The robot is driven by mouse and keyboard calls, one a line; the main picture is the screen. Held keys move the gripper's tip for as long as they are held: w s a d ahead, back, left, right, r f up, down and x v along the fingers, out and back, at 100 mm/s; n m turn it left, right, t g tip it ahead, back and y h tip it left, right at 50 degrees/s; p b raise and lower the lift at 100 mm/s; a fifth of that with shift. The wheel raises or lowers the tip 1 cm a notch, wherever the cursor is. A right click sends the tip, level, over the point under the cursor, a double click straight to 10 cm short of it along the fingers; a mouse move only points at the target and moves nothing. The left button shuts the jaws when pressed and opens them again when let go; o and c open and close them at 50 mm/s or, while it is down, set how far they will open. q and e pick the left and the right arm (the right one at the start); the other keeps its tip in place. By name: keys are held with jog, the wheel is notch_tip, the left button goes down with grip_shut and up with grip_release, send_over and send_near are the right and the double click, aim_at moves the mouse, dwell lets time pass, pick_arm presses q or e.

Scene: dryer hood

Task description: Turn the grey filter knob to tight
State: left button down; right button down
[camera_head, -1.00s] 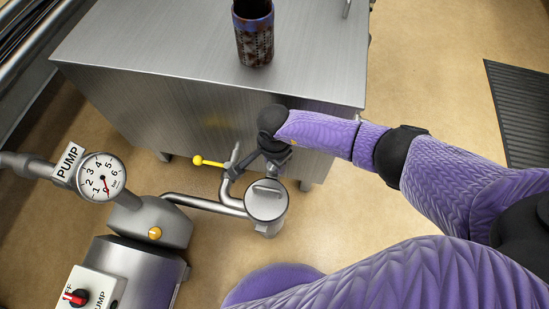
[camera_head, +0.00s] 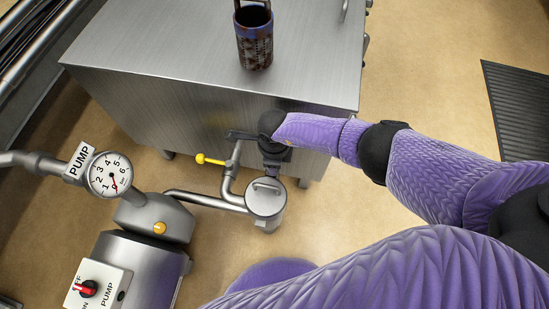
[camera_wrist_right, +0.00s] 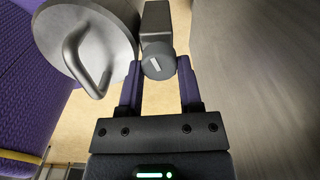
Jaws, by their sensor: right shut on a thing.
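The grey filter knob (camera_wrist_right: 158,64) is a short round knob with a white line on its face, on a grey block beside the filter housing. My right gripper (camera_wrist_right: 158,75) has one finger on each side of the knob and is shut on it. In the head view, my right gripper (camera_head: 272,157) is just behind the round filter housing (camera_head: 265,200), and the knob is hidden there. The housing's lid with its bar handle also shows in the wrist view (camera_wrist_right: 70,28). My left gripper is not in view.
A steel cabinet (camera_head: 170,85) stands close behind my right gripper, with a dark patterned canister (camera_head: 254,45) on top. A yellow-handled valve (camera_head: 208,160) is left of the gripper. A pump with a gauge (camera_head: 110,175) and red switch (camera_head: 87,288) stands at left.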

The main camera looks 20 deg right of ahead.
jog(key=shift+m, duration=1.1)
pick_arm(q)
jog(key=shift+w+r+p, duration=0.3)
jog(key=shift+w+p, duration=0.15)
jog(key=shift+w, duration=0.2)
pick_arm(e)
jog(key=shift+m, duration=0.8)
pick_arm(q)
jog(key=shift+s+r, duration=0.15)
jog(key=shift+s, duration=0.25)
pick_arm(e)
jog(key=shift+c, duration=1.3)
grip_release()
